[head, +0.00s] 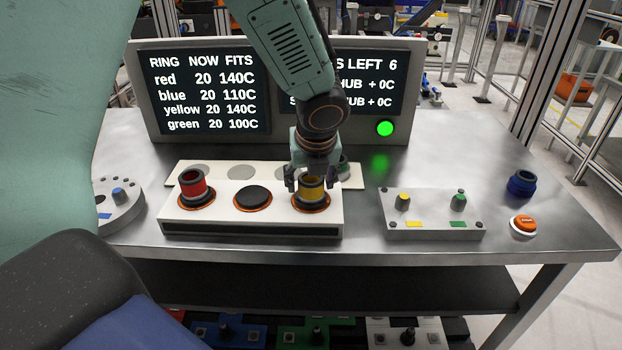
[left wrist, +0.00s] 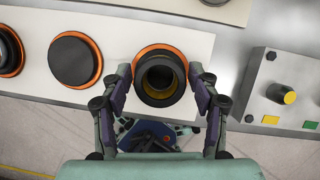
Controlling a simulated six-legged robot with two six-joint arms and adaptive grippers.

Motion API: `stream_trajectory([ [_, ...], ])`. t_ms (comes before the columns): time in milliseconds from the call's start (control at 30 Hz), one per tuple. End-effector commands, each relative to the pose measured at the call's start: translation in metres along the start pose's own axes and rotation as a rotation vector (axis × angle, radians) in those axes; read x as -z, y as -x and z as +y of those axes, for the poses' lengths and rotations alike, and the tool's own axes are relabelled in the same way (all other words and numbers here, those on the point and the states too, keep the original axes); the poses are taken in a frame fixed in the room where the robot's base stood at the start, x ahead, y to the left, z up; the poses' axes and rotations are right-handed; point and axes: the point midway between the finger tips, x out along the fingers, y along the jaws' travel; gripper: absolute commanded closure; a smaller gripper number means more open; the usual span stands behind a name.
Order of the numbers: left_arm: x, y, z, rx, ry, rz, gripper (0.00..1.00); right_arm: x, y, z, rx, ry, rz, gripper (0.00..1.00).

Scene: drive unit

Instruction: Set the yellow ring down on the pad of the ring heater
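The ring heater (head: 250,226) is a white box with several round, orange-rimmed pads in a row. The yellow ring (head: 312,190) stands upright on its right-hand pad (head: 326,207). In the left wrist view the ring (left wrist: 160,83) looks dark from above, with the pad's orange rim around it. My left gripper (head: 309,180) points down over this pad. Its fingers (left wrist: 161,80) stand on either side of the ring with small gaps, so it looks open. The middle pad (head: 252,197) is bare and black. My right gripper is not in view.
A red ring (head: 193,184) stands on the heater's left pad. A white rack (head: 264,182) lies behind the heater. A knob box (head: 432,229), an orange button (head: 523,224) and a blue ring (head: 521,183) are to the right. The display (head: 205,92) reads yellow 20, fits 140C.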

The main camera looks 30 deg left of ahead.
Motion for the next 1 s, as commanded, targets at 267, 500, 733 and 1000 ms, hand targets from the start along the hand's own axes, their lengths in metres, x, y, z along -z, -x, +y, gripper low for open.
stream_trajectory([
  [267, 0.0, 0.0, 0.0, 0.0, 0.0, 0.0, 0.26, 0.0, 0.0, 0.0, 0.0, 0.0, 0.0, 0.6],
  [500, 0.0, 0.006, 0.0, 0.0, 0.0, -0.001, 0.26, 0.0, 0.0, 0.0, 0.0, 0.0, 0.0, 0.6],
  [733, -0.001, 0.044, -0.001, 0.002, 0.0, -0.006, 0.26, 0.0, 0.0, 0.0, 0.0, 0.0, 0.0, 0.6],
  [1000, -0.001, 0.094, 0.0, 0.001, 0.001, -0.005, 0.26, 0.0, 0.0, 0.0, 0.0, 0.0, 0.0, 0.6],
])
